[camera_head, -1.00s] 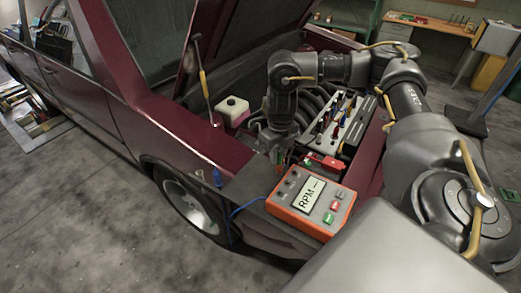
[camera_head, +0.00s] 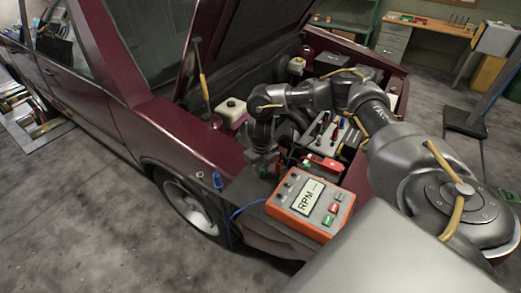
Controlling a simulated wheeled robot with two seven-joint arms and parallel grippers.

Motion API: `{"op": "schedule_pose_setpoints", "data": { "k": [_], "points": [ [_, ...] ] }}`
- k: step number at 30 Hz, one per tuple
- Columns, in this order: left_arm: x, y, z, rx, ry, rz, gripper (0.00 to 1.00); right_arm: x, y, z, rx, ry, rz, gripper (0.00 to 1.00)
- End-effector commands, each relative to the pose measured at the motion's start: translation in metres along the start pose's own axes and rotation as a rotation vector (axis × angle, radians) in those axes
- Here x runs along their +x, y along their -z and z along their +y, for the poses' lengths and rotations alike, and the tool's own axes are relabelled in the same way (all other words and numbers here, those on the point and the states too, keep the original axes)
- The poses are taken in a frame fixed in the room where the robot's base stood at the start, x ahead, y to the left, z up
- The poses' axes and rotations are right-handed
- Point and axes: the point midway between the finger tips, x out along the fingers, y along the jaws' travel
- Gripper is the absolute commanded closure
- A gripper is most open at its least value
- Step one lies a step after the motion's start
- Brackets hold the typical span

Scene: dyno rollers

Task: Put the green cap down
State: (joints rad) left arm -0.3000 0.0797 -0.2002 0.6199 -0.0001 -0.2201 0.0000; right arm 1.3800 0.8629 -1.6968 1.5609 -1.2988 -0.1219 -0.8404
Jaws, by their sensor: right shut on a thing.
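My right gripper (camera_head: 263,168) points down over the near edge of the car's engine bay, just behind the orange RPM meter. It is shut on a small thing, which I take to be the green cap. The cap is too small and too hidden by the fingers to make out clearly. I cannot tell whether it touches the surface below. My left gripper is not in view.
The orange RPM meter (camera_head: 308,205) lies on the fender with a blue cable. A small red device (camera_head: 322,163) lies behind it. A grey tray (camera_head: 338,132) holds several coloured tools. A white reservoir (camera_head: 230,112) stands at the left of the bay.

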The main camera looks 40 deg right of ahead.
Motion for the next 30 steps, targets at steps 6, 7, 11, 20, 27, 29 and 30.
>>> {"op": "schedule_pose_setpoints", "data": {
  "k": [6,7,11,20,27,29,30],
  "points": [
    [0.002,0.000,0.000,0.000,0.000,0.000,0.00,0.001,0.000,0.000,0.000,0.000,0.000,1.00],
    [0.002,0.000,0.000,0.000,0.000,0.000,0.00,0.003,0.000,0.000,0.000,0.000,0.000,1.00],
    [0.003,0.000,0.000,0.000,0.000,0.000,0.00,0.004,0.000,0.000,0.000,0.000,0.000,0.71],
    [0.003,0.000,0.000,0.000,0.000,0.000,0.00,0.003,0.000,0.000,0.000,0.000,0.000,0.55],
    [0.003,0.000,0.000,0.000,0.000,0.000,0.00,-0.007,-0.001,0.000,0.000,-0.001,-0.002,0.55],
    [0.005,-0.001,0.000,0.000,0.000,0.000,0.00,-0.016,-0.001,0.000,-0.001,-0.002,-0.003,0.55],
    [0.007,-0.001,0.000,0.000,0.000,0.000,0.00,-0.024,-0.001,0.000,0.000,-0.002,-0.005,0.55]
  ]
}}
